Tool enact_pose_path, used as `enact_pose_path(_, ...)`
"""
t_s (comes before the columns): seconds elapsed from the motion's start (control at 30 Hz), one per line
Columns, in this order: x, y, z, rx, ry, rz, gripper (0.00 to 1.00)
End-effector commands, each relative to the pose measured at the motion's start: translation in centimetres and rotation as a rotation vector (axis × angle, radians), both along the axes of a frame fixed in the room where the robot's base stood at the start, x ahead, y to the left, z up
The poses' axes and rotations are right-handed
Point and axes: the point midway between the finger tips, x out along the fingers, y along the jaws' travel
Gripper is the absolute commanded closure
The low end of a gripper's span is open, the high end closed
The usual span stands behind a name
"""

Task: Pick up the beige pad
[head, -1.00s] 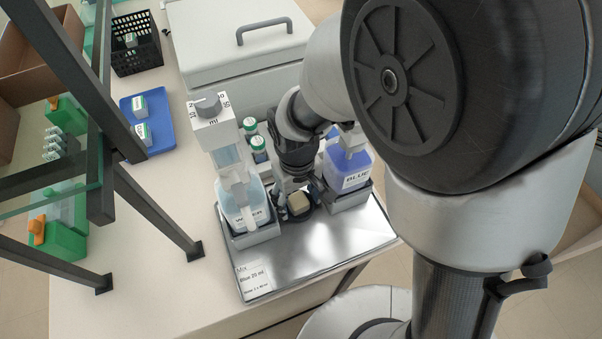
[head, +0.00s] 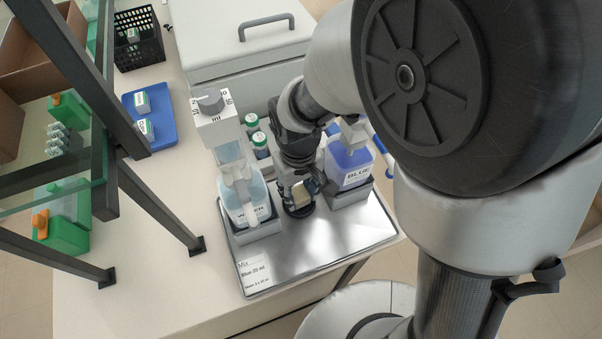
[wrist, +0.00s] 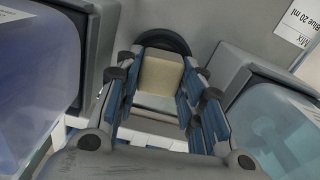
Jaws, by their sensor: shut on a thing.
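The beige pad (wrist: 161,76) is a small block between the fingers of my gripper (wrist: 162,90) in the wrist view. My gripper is shut on it, with a blue-lined finger on each side. In the head view the pad (head: 311,187) is partly hidden by my gripper (head: 303,190), above a round black holder (head: 298,208) on the metal tray (head: 325,238). The dark ring of the holder (wrist: 163,39) also shows behind the pad in the wrist view. I cannot tell how far the pad is above it.
The water bottle (head: 245,203) stands close on the left and the blue bottle (head: 348,168) close on the right, both in grey holders. Capped vials (head: 258,140) stand behind. A label (head: 262,274) lies on the tray's front left; the front of the tray is clear.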

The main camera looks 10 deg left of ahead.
Motion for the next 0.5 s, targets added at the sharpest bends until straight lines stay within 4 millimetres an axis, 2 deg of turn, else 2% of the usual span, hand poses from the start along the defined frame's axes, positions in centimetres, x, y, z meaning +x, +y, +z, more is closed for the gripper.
enact_pose_path(0.17, 0.1, 0.1, 3.9, 0.004, -0.006, 0.0, 0.77)
enact_pose_path(0.5, 0.1, 0.1, 13.8, 0.004, -0.005, 0.0, 0.77)
